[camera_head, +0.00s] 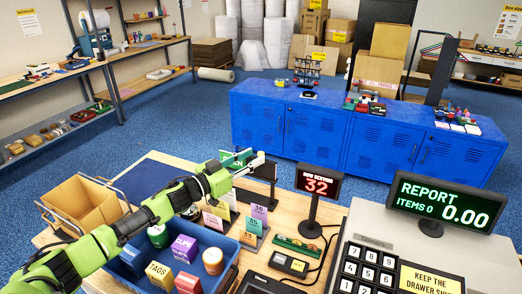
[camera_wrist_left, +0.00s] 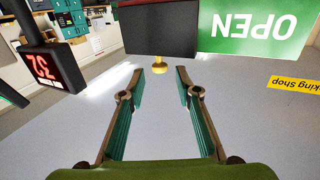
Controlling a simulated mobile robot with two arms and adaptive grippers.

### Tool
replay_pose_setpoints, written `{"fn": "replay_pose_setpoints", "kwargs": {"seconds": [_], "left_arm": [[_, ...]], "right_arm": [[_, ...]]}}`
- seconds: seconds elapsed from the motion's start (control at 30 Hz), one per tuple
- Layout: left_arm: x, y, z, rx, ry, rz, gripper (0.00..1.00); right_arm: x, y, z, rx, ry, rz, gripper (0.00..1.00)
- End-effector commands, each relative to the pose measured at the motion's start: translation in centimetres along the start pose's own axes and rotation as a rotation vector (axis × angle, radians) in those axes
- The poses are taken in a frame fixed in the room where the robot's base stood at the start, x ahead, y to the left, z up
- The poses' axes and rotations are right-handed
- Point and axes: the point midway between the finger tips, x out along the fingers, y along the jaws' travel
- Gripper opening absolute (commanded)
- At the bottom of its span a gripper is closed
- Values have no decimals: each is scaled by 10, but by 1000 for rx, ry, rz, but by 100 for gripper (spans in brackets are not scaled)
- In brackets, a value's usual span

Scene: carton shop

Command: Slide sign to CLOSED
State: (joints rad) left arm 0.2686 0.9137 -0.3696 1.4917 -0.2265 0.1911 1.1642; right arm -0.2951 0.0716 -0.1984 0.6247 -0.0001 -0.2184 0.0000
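The sign shows a green OPEN face (camera_head: 238,157) in the head view, partly hidden behind my left gripper. In the left wrist view the green OPEN face (camera_wrist_left: 262,32) appears upside down at the upper right. A dark sliding panel (camera_wrist_left: 158,28) sits beside it, with a small yellow knob (camera_wrist_left: 159,66) at its edge. The dark panel (camera_head: 263,171) also shows in the head view. My left gripper (camera_wrist_left: 159,80) is open and empty, with the knob centred at its fingertips and a gap on each side. It shows in the head view (camera_head: 252,164). My right gripper is not in view.
A display reading 32 (camera_head: 318,184) stands right of the sign, and a cash register (camera_head: 420,235) is farther right. Blue lockers (camera_head: 330,135) stand behind.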

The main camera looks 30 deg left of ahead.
Motion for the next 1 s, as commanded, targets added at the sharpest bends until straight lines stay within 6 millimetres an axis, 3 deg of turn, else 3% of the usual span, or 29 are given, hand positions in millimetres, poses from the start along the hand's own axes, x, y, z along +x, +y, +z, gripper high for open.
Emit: {"fn": "replay_pose_setpoints", "kwargs": {"seconds": [0.3, 0.7, 0.83, 1.0], "left_arm": [[38, 0, -1, -1, 1, 0, 31], [44, 1, 0, 0, -1, 1, 31], [44, 1, 0, 0, -1, 1, 0], [43, -1, 0, 1, -1, 0, 0]], "right_arm": [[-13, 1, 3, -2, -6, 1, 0], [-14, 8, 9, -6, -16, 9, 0], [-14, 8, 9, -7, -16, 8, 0], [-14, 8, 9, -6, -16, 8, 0]]}}
